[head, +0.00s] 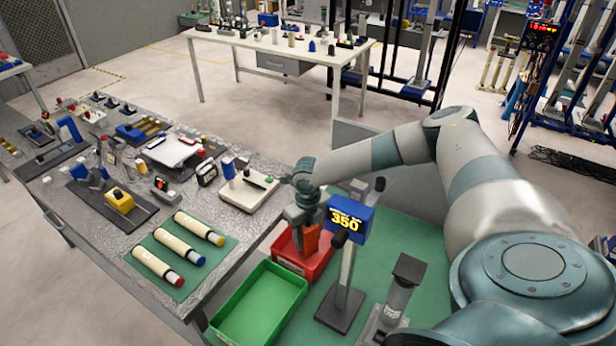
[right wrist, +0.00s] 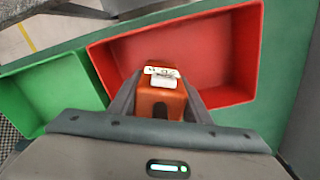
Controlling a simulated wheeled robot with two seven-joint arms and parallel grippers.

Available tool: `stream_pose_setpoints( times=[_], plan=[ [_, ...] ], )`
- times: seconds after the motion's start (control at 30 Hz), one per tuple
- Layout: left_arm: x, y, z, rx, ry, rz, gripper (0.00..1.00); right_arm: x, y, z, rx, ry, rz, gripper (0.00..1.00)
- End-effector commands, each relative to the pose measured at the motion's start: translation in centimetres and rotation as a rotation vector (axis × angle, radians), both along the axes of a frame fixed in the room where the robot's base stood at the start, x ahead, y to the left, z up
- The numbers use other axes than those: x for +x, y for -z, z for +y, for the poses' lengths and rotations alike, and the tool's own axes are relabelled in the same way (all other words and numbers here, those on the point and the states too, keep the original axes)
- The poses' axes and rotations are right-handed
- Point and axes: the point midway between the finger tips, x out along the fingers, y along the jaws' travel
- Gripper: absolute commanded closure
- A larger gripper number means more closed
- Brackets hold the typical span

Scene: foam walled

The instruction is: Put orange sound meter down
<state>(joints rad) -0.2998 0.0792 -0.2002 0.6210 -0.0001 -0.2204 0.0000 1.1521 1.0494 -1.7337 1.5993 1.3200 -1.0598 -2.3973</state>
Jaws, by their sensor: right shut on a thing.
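The orange sound meter (head: 311,240) is held upright by my right gripper (head: 301,222) at the red bin (head: 283,258). In the right wrist view the sound meter (right wrist: 161,90) sits between the two fingers of my gripper (right wrist: 160,95), with a small white label on its top end. The red bin (right wrist: 225,50) lies below and around it in that view, its floor bare where visible. I cannot tell whether the meter touches the bin floor. My left gripper is not in view.
A green bin (head: 258,305) stands beside the red bin on the green mat (head: 398,262); it looks empty. A blue display reading 350 (head: 349,221) stands on a post close to the right of my gripper. The grey table (head: 70,235) at left holds many tools.

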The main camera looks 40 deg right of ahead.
Motion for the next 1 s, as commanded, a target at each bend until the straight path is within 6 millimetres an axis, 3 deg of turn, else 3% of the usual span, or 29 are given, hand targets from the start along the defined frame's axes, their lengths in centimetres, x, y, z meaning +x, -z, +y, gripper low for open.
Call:
stream_pose_setpoints(
  times=[0.47,0.5,0.57,1.0],
  plan=[
    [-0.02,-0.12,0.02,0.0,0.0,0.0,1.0,0.02,0.88,-0.02,0.0,0.001,-0.001,0.84],
    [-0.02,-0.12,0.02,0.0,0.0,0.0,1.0,0.02,0.93,-0.02,0.0,0.001,-0.001,0.54],
    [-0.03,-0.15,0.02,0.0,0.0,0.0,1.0,0.03,0.87,-0.02,0.0,0.001,-0.001,0.4],
    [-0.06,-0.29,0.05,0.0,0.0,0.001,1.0,0.01,0.52,-0.02,0.0,0.0,-0.001,0.38]
  ],
)
